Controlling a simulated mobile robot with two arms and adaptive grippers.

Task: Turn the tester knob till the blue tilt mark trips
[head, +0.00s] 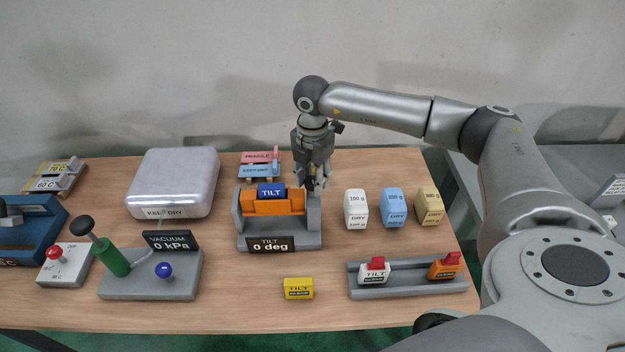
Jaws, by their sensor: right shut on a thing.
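The tilt tester (242,228) is a grey stand with a display reading "TILT 0 deg". Its orange cradle (272,207) looks about level. The blue tilt mark (270,191) sits upright on the cradle, with no red flag visible on it. My right gripper (314,186) points down at the tester's right post and is shut on what seems to be the tester knob. The fingers largely hide the knob. My left gripper is not in view.
A yellow tilt mark (298,289) lies in front of the tester. A grey rack (410,289) at right holds white and orange marks with red tops. Several weight-like blocks (392,209) stand right of the tester. A vacuum device (150,285) and silver case (172,180) are left.

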